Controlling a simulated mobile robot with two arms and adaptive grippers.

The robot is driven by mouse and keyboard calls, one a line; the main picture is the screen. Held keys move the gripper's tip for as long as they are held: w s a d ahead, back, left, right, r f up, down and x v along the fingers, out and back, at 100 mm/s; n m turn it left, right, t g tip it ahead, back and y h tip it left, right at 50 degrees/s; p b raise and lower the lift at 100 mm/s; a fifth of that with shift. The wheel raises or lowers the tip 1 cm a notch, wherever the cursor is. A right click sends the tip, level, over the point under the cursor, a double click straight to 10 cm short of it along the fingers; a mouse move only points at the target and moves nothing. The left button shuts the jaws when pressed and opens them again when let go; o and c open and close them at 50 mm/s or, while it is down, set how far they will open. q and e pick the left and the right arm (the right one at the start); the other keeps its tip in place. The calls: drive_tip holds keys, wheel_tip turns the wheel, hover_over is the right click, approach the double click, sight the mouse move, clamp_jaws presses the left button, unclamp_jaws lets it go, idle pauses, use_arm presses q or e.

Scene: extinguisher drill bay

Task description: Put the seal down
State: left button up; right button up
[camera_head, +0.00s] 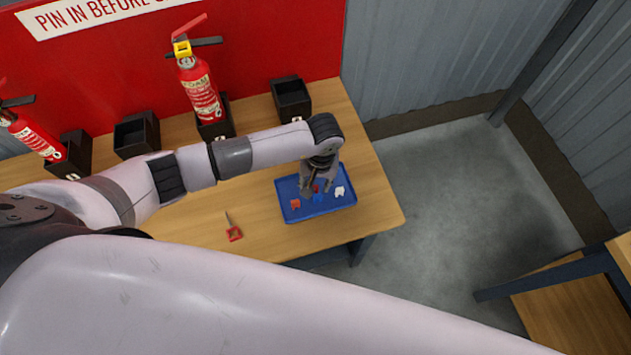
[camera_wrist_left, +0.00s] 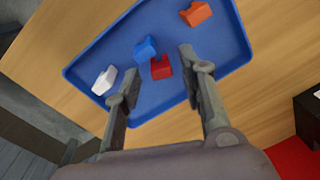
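A blue tray (camera_head: 290,188) lies near the front right of the wooden table, and it also shows in the left wrist view (camera_wrist_left: 215,75). In it lie a red seal (camera_wrist_left: 161,67), a blue seal (camera_wrist_left: 145,49), a white seal (camera_wrist_left: 104,80) and an orange seal (camera_wrist_left: 196,12). My left gripper (camera_head: 317,189) is over the tray, pointing down. In the left wrist view its two fingers (camera_wrist_left: 160,73) stand wide apart, with the red seal between their tips and a gap on each side. The red seal appears to rest on the tray floor, close to the blue seal. My right gripper is out of view.
A red-handled pin (camera_head: 234,233) lies on the table left of the tray. Fire extinguishers (camera_head: 201,92) (camera_head: 36,137) stand in black holders at the back; black boxes (camera_head: 291,99) (camera_head: 137,134) are empty-looking. Open floor lies right of the table. Another wooden surface (camera_head: 575,315) is at lower right.

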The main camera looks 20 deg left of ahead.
use_arm(q)
drive_tip(key=shift+r, duration=0.3)
wheel_tip(320, 180, up, 12)
drive_tip(key=b, duration=0.3)
drive_tip(key=shift+d+f+b, duration=0.2)
drive_tip(key=shift+d+b, duration=0.1)
drive_tip(key=shift+d, duration=0.15)
